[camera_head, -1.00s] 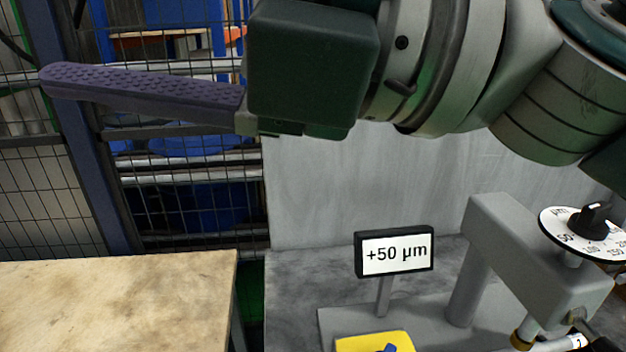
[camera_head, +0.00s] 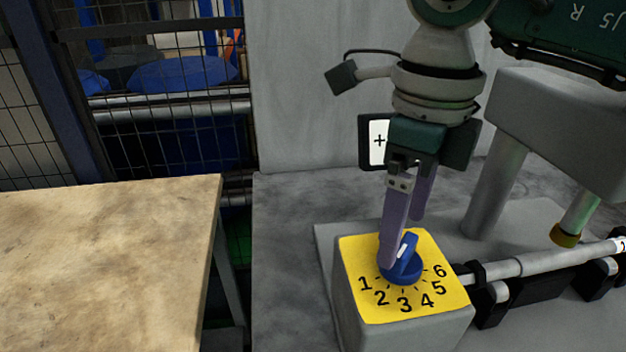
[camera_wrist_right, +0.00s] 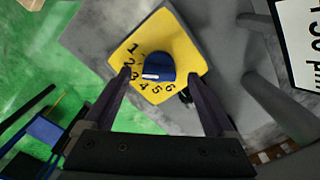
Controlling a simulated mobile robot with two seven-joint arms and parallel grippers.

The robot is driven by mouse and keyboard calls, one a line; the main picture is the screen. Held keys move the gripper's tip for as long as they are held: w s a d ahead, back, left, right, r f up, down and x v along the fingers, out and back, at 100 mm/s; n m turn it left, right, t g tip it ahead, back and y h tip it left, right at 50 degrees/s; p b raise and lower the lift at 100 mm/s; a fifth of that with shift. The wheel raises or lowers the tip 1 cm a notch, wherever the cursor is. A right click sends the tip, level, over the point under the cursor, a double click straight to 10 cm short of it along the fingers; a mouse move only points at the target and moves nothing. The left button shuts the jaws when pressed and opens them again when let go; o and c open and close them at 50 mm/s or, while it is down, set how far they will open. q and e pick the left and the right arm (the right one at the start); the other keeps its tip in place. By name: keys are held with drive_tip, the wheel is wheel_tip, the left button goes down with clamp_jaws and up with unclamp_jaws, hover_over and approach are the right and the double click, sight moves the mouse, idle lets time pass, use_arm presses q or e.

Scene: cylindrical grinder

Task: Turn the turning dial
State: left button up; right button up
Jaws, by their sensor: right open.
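The turning dial (camera_head: 405,268) is a blue knob with a raised ridge and a white mark, on a yellow plate (camera_head: 375,308) numbered 1 to 6. I cannot tell which number the mark points to. My right gripper (camera_head: 404,240) reaches down from above, its purple fingers open on either side of the knob. In the right wrist view the dial (camera_wrist_right: 158,67) sits between the two spread fingers (camera_wrist_right: 159,76), with gaps visible. One finger overlaps the knob's edge in the head view; contact cannot be told. My left gripper is not in view.
The yellow plate tops a grey box (camera_head: 400,337). A display sign (camera_head: 378,143) stands behind my gripper, mostly hidden. A metal shaft (camera_head: 540,258) and grey machine arm (camera_head: 560,125) are on the right. A wooden table (camera_head: 100,260) is at left.

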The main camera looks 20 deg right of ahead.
sight(407, 270)
drive_tip(key=shift+f, duration=1.95)
drive_tip(key=c, duration=1.3)
